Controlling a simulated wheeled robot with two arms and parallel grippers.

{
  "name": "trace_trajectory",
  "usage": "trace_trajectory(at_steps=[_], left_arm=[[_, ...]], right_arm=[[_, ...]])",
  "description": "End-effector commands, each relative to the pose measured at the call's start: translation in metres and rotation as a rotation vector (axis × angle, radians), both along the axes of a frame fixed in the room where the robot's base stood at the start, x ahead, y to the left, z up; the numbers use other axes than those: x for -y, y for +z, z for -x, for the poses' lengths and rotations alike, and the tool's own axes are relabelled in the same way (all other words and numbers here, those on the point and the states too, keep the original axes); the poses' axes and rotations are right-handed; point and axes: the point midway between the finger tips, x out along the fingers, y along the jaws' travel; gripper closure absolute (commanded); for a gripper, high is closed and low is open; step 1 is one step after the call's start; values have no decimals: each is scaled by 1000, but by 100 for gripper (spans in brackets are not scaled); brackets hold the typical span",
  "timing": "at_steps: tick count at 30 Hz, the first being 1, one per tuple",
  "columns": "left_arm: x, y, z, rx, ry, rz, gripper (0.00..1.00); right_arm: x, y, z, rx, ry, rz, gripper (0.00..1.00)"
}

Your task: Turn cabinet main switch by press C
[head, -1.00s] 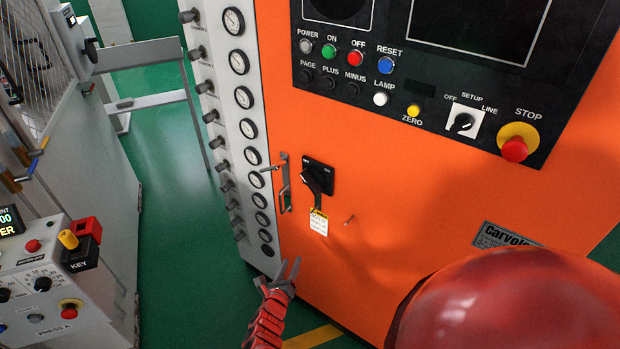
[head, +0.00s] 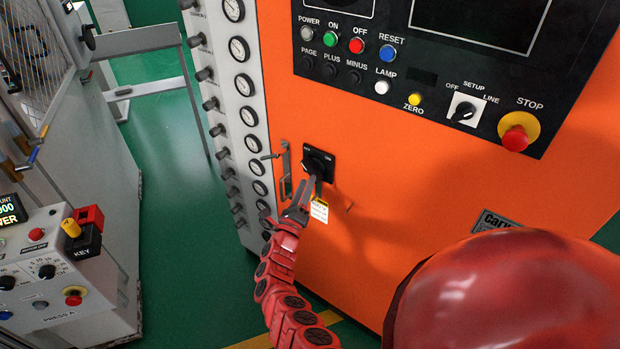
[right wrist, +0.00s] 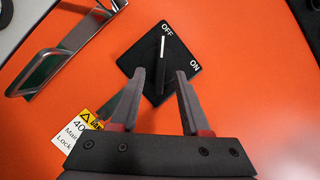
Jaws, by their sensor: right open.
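The main switch (head: 318,164) is a black square plate with a black rotary handle on the orange cabinet front (head: 420,190). In the right wrist view the switch plate (right wrist: 185,62) shows tilted, marked OFF and ON. Its handle (right wrist: 160,72) has a white line pointing toward OFF. My right gripper (head: 309,184) is just below and in front of the switch. In the wrist view its open fingertips (right wrist: 159,74) appear on either side of the handle; I cannot tell whether they touch it. My left gripper is not in view.
A yellow and white tag (head: 319,210) hangs under the switch. A metal door handle (head: 284,175) stands out just left of it. The black control panel (head: 440,125) with buttons and a red stop knob is above. A gauge column (head: 246,116) borders the left side.

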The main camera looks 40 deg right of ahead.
Motion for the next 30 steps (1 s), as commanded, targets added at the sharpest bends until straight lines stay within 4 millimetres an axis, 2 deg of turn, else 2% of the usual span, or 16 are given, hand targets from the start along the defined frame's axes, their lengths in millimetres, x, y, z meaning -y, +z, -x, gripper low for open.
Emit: trace_trajectory(at_steps=[1,7,20,23,28,30], left_arm=[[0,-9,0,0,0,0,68],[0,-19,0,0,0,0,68],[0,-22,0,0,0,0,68],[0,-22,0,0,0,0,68],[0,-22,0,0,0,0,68],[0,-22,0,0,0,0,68]], right_arm=[[8,-2,-4,3,-3,-1,54],[25,6,-17,4,-3,-3,54],[31,12,-22,1,0,1,54],[31,11,-22,0,1,1,68],[31,11,-22,1,0,1,99],[31,11,-22,1,1,0,100]])
